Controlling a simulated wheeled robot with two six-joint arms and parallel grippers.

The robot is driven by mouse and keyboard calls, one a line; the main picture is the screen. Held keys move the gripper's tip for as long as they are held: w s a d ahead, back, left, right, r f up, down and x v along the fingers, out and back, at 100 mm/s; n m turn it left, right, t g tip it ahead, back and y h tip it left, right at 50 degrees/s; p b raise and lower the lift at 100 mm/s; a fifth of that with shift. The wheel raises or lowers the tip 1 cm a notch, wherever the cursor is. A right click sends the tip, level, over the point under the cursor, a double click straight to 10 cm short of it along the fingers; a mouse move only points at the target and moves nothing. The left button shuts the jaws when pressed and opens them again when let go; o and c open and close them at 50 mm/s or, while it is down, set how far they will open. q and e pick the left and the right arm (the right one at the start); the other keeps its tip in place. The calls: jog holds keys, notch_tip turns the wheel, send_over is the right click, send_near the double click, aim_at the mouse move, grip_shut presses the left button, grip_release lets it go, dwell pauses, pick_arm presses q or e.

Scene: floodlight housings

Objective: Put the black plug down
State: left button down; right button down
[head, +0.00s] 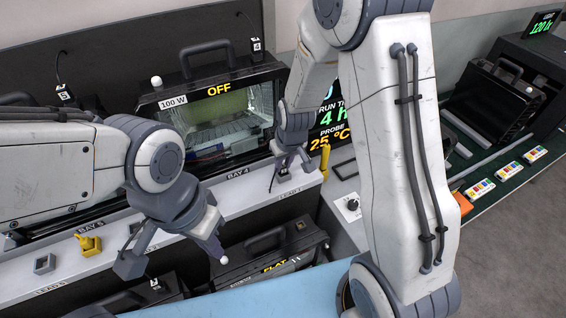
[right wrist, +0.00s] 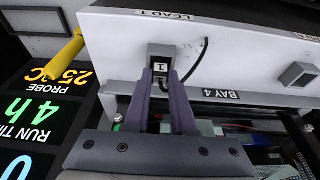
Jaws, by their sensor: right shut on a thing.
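The black plug (right wrist: 161,68) carries a white label with a 1. It sits between the fingers of my right gripper (right wrist: 165,92), which is shut on it. It is at a grey holder on the white ledge (right wrist: 222,50), beside the LEAD 1 label. I cannot tell how far it is inside the holder. A thin black cable curves away from it. In the head view my right gripper (head: 278,174) is low over the ledge in front of the floodlight, and the plug is mostly hidden. My left gripper (head: 174,258) is open and empty above the lower shelf.
A floodlight (head: 222,105) stands in bay 4, its display reading OFF. A yellow post (head: 324,160) is just right of my right gripper. An empty grey holder (head: 45,264) and a yellow part (head: 89,243) are on the left ledge. A black housing (head: 270,255) lies below.

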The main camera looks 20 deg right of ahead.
jog(key=shift+f, duration=0.2)
jog(key=c, duration=0.8)
grip_release()
jog(key=shift+r, duration=0.1)
jog(key=shift+o, duration=0.2)
